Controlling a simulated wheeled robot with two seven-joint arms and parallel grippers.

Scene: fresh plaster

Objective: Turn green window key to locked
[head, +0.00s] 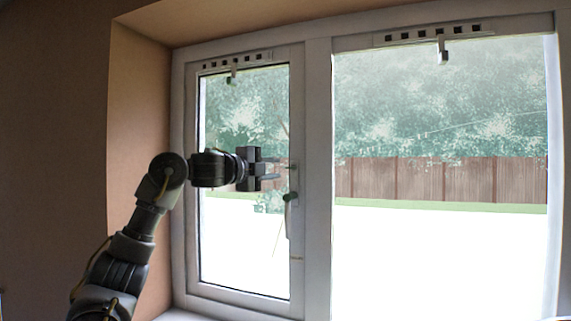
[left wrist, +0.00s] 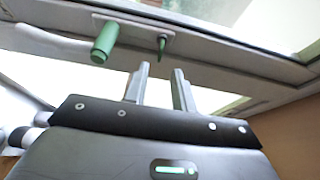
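The small green key (left wrist: 162,44) sticks out of the pale window frame in the left wrist view. It also shows as a small dark stub (head: 292,167) on the frame in the head view. A larger green handle end (left wrist: 105,43) is beside it on the left. In the head view the window handle (head: 289,198) is just below the key. My left gripper (left wrist: 161,70) is open and empty, its two fingers apart and pointing at the key. The key stands beyond the fingertips, roughly in line with the gap. The gripper (head: 278,171) also shows in the head view. My right gripper is not in view.
The left window sash (head: 297,257) is beside a wide fixed pane on the right. White vents (head: 234,63) with small latches run along the top. A brown plaster wall (head: 60,140) and reveal are on the left. A fence (head: 440,180) shows outside.

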